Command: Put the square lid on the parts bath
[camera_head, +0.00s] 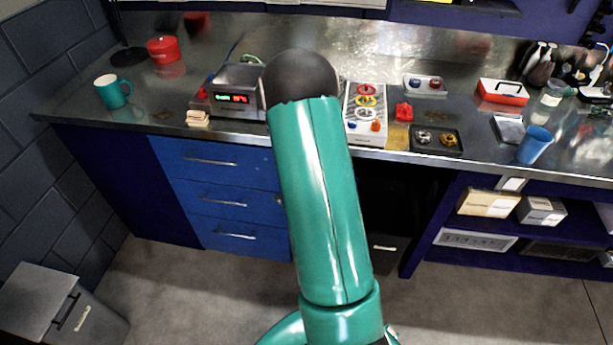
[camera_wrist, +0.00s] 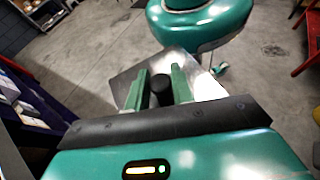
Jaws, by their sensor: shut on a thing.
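The parts bath appears to be the steel box with a lit red and green display (camera_head: 236,104) on the bench, left of my arm in the head view. My arm hides its right side. In the wrist view the square lid (camera_wrist: 207,86) is a flat shiny metal plate with a black knob (camera_wrist: 162,92). My gripper (camera_wrist: 160,86) is shut on this knob, one green finger on each side. The lid is held over the floor, away from the bench top. The gripper and lid do not show in the head view.
A teal mug (camera_head: 111,91) and red container (camera_head: 161,49) stand left of the bath. A small stack of tan pieces (camera_head: 198,118) lies at its front left. A tray with coloured rings (camera_head: 365,112) stands to the right. Drawers (camera_head: 222,197) sit below the bench.

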